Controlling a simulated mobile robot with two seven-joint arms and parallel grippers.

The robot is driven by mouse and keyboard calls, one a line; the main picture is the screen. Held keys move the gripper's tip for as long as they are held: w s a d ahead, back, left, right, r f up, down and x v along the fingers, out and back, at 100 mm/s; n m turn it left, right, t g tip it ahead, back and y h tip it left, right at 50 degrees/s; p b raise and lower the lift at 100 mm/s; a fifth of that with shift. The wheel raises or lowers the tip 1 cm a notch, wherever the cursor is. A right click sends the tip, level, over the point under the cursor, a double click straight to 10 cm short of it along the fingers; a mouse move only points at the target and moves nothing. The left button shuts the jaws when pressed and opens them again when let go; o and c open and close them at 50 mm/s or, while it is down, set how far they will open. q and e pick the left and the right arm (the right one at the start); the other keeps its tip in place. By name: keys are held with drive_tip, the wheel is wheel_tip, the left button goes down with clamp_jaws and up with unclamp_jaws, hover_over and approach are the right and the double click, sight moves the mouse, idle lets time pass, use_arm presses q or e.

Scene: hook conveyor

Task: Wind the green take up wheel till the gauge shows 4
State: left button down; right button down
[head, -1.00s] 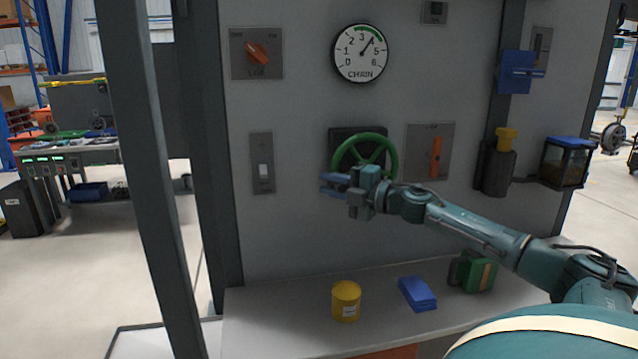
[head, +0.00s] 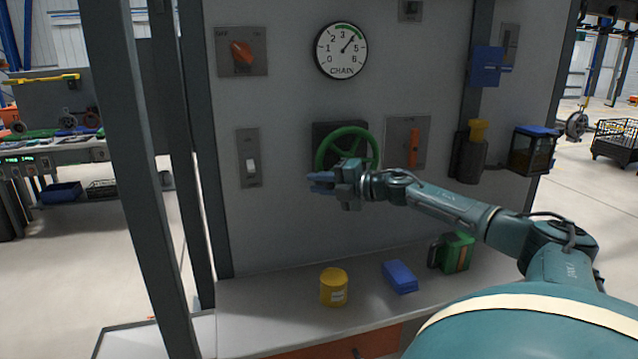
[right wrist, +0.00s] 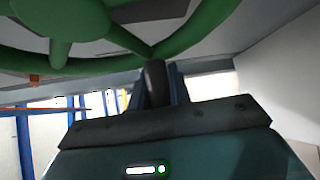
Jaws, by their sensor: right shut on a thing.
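The green take-up wheel (head: 349,130) is mounted on a dark plate on the grey panel. The round white chain gauge (head: 341,50) is above it, with a green arc along its top. Its needle points up and right, between the 3 and the 5, and covers the mark there. My right gripper (head: 320,182) is at the lower left of the wheel. In the right wrist view the green rim (right wrist: 205,28) crosses the top, and the gripper is shut on a dark handle knob (right wrist: 155,85) at the rim. My left gripper is out of view.
An orange rotary switch (head: 241,54), a white toggle (head: 251,166) and an orange lever (head: 413,147) are on the panel. A yellow tin (head: 334,288), a blue box (head: 400,277) and a green item (head: 457,253) stand on the shelf below.

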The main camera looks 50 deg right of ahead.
drive_tip(key=shift+r, duration=0.1)
drive_tip(key=c, duration=1.4)
unclamp_jaws()
drive_tip(key=shift+c, duration=0.2)
drive_tip(key=shift+o, duration=0.7)
drive_tip(key=shift+s, duration=0.1)
